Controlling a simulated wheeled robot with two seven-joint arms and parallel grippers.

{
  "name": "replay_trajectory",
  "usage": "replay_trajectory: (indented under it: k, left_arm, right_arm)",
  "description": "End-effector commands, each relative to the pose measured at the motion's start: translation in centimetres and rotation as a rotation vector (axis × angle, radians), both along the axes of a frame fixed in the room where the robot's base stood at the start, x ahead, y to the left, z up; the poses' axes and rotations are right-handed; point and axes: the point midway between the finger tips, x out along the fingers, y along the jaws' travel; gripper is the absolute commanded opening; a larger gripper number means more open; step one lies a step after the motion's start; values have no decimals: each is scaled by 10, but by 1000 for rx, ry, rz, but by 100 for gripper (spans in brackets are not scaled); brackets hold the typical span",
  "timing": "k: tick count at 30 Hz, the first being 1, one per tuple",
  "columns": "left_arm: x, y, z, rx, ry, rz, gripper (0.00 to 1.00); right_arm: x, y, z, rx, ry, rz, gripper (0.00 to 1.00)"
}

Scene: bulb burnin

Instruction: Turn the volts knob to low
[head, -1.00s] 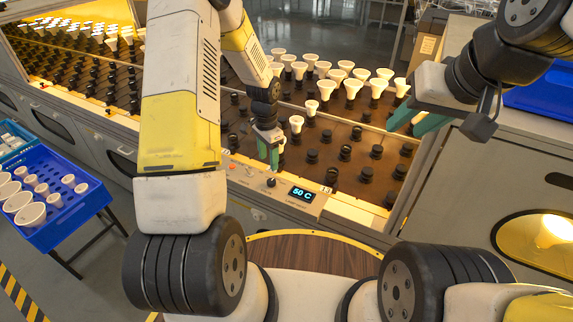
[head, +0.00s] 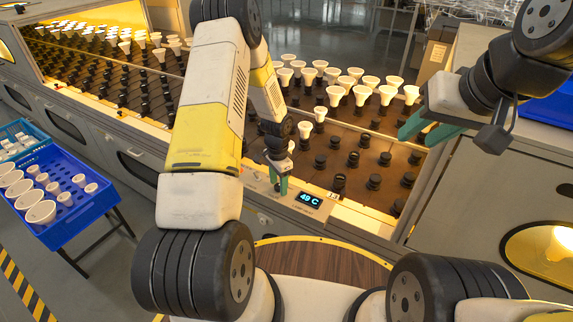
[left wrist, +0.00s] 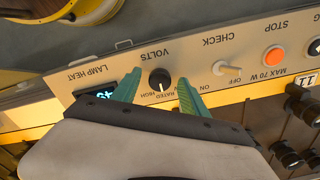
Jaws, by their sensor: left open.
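The black volts knob (left wrist: 160,80) sits on the control panel under the printed word VOLTS. In the left wrist view, which is upside down, its white pointer mark faces the RATED and HIGH lettering. My left gripper (left wrist: 158,92) is open, its green fingers on either side of the knob; I cannot tell whether they touch it. In the head view my left gripper (head: 280,180) is down at the panel and hides the knob. My right gripper (head: 426,130) is open and empty, above the right end of the rack.
The panel (head: 255,180) also has a lit temperature display (head: 309,200) reading 49 C, a check toggle switch (left wrist: 228,68) and an orange stop button (left wrist: 274,55). Sockets and white bulbs (head: 388,90) stand behind it. A blue crate of bulbs (head: 75,220) is at left.

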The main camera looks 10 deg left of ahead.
Motion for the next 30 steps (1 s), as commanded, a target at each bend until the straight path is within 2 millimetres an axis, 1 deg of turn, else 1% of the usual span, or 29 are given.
replay_trajectory:
  k: [1,5,6,8,9,16,20,26,30]
  left_arm:
    - [0,0,0,0,0,0,48]
    - [0,0,0,0,0,0,23]
    - [0,0,0,0,0,0,15]
    - [0,0,0,0,0,0,3]
    - [0,0,0,0,0,0,0]
    - [0,0,1,0,0,15,0]
    - [0,0,1,0,0,56,0]
    - [0,0,1,1,0,178,0]
    - [0,0,1,1,0,293,0]
  right_arm:
    - [0,0,0,0,0,0,36]
    - [0,0,0,0,0,0,36]
    - [0,0,0,0,0,0,36]
    - [0,0,0,0,0,0,36]
    - [0,0,0,0,0,0,36]
    - [0,0,0,0,0,0,36]
    - [0,0,0,0,0,0,36]
    - [0,0,0,0,0,0,36]
    - [0,0,0,0,0,0,36]
